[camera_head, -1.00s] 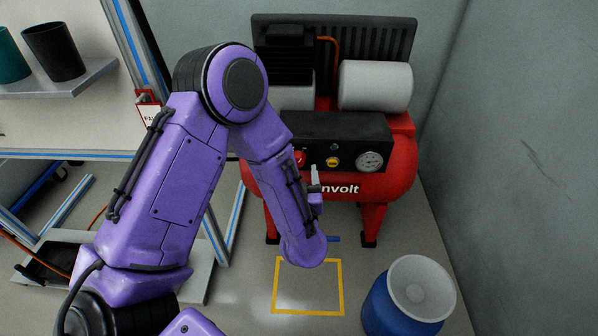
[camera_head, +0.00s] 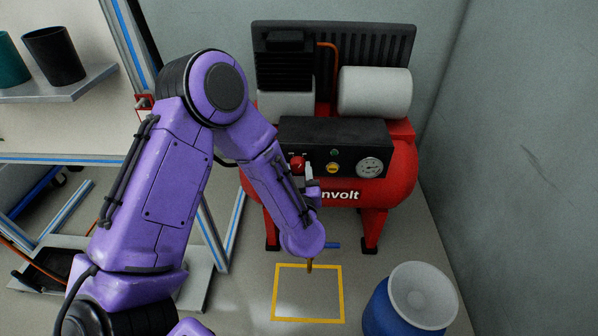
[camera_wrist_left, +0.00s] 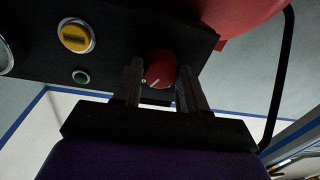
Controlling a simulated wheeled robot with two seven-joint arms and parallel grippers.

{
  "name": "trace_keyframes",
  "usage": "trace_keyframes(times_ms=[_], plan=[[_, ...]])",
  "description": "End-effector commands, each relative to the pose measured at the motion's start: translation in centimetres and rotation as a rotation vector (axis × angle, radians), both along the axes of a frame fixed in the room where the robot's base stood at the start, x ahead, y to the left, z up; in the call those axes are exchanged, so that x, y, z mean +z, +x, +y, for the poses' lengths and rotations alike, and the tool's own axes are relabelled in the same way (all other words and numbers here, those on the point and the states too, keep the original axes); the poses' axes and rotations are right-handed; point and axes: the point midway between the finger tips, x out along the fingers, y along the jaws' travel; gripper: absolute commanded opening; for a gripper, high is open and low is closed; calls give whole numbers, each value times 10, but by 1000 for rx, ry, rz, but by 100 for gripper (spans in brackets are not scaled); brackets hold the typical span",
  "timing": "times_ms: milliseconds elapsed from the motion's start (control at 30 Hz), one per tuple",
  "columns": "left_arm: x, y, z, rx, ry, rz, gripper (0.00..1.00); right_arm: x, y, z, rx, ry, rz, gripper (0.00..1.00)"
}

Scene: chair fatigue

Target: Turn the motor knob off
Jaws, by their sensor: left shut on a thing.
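The red motor knob (camera_head: 298,162) is on the front of the black control panel (camera_head: 345,135) of a red compressor. In the left wrist view, the knob (camera_wrist_left: 161,67) sits between the two fingers of my left gripper (camera_wrist_left: 160,85), with a white line on its face slanting to the lower left. My left gripper (camera_head: 310,176) is at the panel, shut on the knob, and its fingers are partly hidden in the head view. My right gripper is not in view.
Right of the knob on the panel are a yellow button (camera_head: 332,168), a small green button (camera_head: 334,153) and a round gauge (camera_head: 369,167). A blue barrel (camera_head: 380,310) stands at the lower right. A yellow floor square (camera_head: 308,320) is empty.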

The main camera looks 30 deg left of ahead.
Motion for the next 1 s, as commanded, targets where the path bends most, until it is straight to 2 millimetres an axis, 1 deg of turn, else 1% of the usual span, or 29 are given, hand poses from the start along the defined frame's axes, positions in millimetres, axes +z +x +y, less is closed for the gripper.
trace_keyframes(times_ms=[267, 700, 1000], plan=[[3, 0, -1, -5, -126, -72, 12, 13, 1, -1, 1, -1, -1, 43], [3, 0, -1, -4, -474, -285, 12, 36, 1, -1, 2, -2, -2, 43], [3, 0, -1, -5, -690, -417, 12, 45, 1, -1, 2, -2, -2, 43]])
